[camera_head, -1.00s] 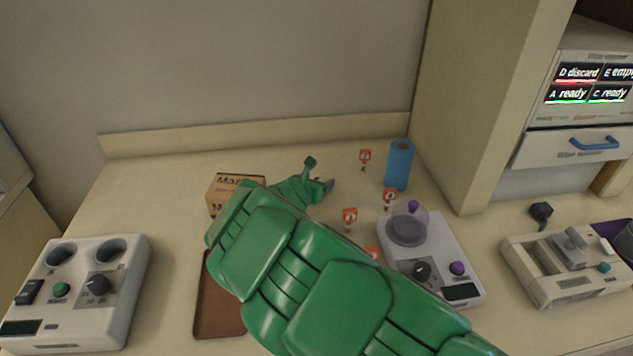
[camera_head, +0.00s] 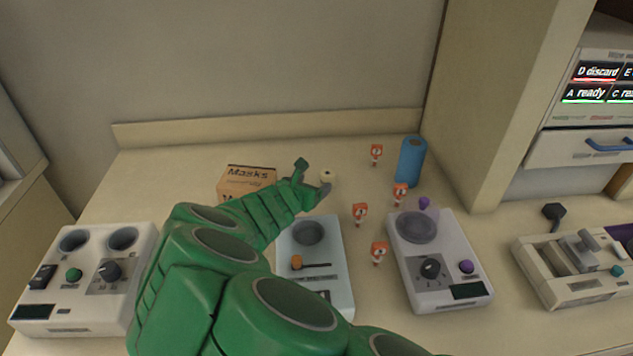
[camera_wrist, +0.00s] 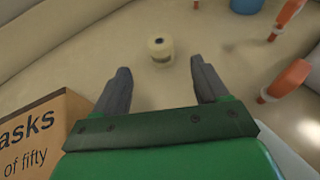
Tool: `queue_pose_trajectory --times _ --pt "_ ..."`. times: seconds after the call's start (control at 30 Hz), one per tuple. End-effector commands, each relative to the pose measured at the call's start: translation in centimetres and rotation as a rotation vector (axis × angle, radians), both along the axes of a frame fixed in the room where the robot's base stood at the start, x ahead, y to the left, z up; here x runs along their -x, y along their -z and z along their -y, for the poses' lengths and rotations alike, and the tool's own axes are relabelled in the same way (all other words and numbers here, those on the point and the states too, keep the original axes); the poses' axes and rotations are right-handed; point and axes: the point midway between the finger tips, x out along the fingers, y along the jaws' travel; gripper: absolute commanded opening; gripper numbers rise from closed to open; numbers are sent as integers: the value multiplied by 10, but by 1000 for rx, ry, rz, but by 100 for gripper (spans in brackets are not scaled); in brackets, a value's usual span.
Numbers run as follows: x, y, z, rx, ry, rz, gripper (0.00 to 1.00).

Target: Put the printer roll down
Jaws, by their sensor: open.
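The printer roll (camera_head: 328,175) is a small cream roll with a dark centre hole, on the beige counter. In the wrist view the roll (camera_wrist: 160,48) stands upright, just beyond the fingertips and roughly centred between them, touching neither finger. My gripper (camera_head: 313,178) is open and empty over the back middle of the counter, beside the masks box. In the wrist view its two dark fingers (camera_wrist: 160,84) are spread wide.
The masks box (camera_head: 247,181) is close on the gripper's left. Red-and-white markers (camera_head: 360,213) and a blue cylinder (camera_head: 411,162) stand to the right. A white device with an orange knob (camera_head: 313,234) and a purple-knobbed device (camera_head: 438,260) are in front.

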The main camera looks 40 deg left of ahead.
Motion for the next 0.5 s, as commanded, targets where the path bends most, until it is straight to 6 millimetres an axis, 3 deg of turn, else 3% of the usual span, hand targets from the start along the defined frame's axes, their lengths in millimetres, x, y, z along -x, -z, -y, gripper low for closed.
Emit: queue_pose_trajectory --times 0.5 --pt "12 -4 4 1 1 -1 73"
